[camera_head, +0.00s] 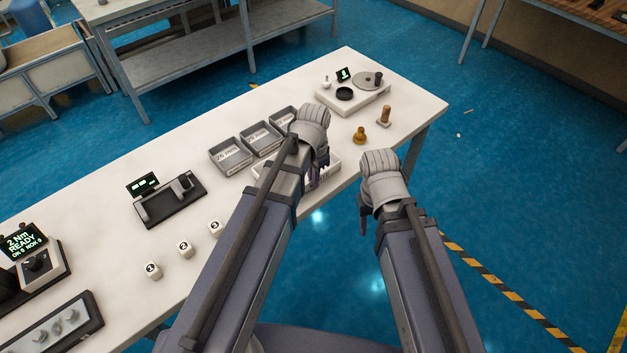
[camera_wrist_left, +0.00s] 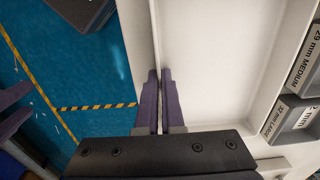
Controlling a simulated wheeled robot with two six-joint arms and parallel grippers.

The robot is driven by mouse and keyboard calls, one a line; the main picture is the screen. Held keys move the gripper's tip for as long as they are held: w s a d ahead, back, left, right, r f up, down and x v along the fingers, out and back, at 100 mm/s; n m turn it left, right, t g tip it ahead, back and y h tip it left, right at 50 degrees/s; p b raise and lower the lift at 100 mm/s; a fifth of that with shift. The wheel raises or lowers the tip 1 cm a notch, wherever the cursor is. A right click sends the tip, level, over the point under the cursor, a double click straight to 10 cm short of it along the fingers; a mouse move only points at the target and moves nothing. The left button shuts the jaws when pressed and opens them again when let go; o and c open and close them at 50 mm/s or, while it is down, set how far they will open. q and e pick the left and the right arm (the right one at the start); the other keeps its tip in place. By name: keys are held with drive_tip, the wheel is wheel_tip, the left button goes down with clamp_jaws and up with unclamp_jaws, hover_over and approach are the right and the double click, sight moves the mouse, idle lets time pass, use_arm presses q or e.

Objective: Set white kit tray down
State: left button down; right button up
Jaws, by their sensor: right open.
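The white kit tray (camera_head: 333,166) is at the front edge of the table, partly hidden behind my left arm. In the left wrist view its white floor (camera_wrist_left: 205,60) and side wall fill the middle. My left gripper (camera_head: 312,180) is over the tray; its purple fingers (camera_wrist_left: 160,100) stand close together on either side of the tray's wall, pinching it. I cannot tell whether the tray's underside touches the table. My right gripper (camera_head: 364,222) is open and empty, to the right of the tray, past the table's front edge.
Grey labelled bins (camera_head: 232,155) stand just behind the tray. Numbered white cubes (camera_head: 184,248) and a black device (camera_head: 170,203) are to the left. The table (camera_head: 110,235) has bare room between them.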

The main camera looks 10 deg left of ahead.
use_arm(q)
drive_tip(key=shift+f, duration=0.2)
drive_tip(key=c, duration=1.1)
unclamp_jaws()
drive_tip(key=shift+o, duration=0.2)
drive_tip(key=shift+r, duration=0.2)
wheel_tip(320, 180, up, 12)
drive_tip(key=p, duration=1.2)
drive_tip(key=s+d+n+y, duration=0.1)
drive_tip(key=s+d+n, duration=0.2)
drive_tip(key=s, duration=0.8)
drive_tip(key=shift+s+d+n, duration=0.2)
drive_tip(key=shift+d+n, duration=0.2)
drive_tip(key=shift+d, duration=0.8)
